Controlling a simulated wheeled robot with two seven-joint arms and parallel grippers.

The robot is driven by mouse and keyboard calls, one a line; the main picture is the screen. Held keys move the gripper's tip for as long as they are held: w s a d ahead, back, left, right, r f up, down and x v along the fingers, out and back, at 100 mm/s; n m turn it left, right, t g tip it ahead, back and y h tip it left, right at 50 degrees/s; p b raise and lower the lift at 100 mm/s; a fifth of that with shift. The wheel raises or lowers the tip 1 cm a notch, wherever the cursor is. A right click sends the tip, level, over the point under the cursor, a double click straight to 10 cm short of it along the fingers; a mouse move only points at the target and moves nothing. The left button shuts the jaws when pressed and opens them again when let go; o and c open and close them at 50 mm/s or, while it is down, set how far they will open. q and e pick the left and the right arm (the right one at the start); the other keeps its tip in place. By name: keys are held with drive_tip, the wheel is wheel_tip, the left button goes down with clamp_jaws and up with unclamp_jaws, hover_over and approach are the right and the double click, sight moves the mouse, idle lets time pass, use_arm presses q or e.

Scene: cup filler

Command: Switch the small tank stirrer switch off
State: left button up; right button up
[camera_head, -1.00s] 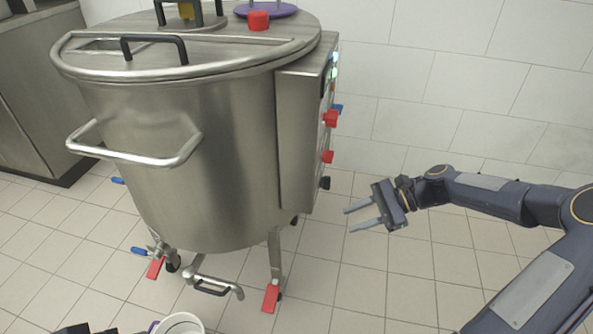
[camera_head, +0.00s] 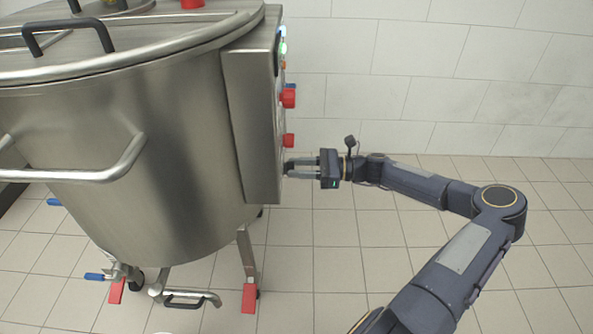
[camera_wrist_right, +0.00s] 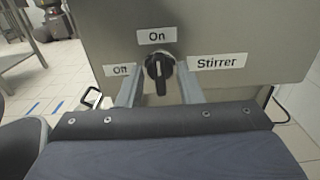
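The small steel tank (camera_head: 180,150) stands at the left in the head view, with its control box (camera_head: 252,120) on its right side. In the right wrist view the black stirrer switch (camera_wrist_right: 159,70) is a rotary knob between labels "Off" (camera_wrist_right: 121,70), "On" (camera_wrist_right: 157,36) and "Stirrer" (camera_wrist_right: 217,63). The knob stands vertical. My right gripper (camera_head: 290,167) is at the lower part of the box's panel, its two fingers (camera_wrist_right: 158,92) apart on either side of the knob. Whether they touch it is unclear. My left gripper is out of view.
Red buttons (camera_head: 288,98) and (camera_head: 289,140) a red button stick out of the panel above my right gripper. A bent steel handle (camera_head: 110,172) juts from the tank's front. Tiled floor (camera_head: 320,260) is free to the right of the tank.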

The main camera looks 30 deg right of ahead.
drive_tip(key=shift+w+a, duration=0.15)
drive_tip(key=shift+a, duration=0.1)
clamp_jaws()
drive_tip(key=shift+r, duration=0.1)
drive_tip(key=n+p, duration=0.1)
drive_tip(key=n, duration=0.5)
drive_tip(key=n+p, duration=0.1)
drive_tip(key=n, duration=0.5)
drive_tip(key=n+p, duration=0.1)
drive_tip(key=n, duration=0.4)
drive_tip(key=shift+s+a+f+n+p, duration=0.1)
drive_tip(key=shift+s+f+n+p, duration=0.15)
drive_tip(key=shift+f+n+p, duration=0.15)
drive_tip(key=shift+n, duration=0.3)
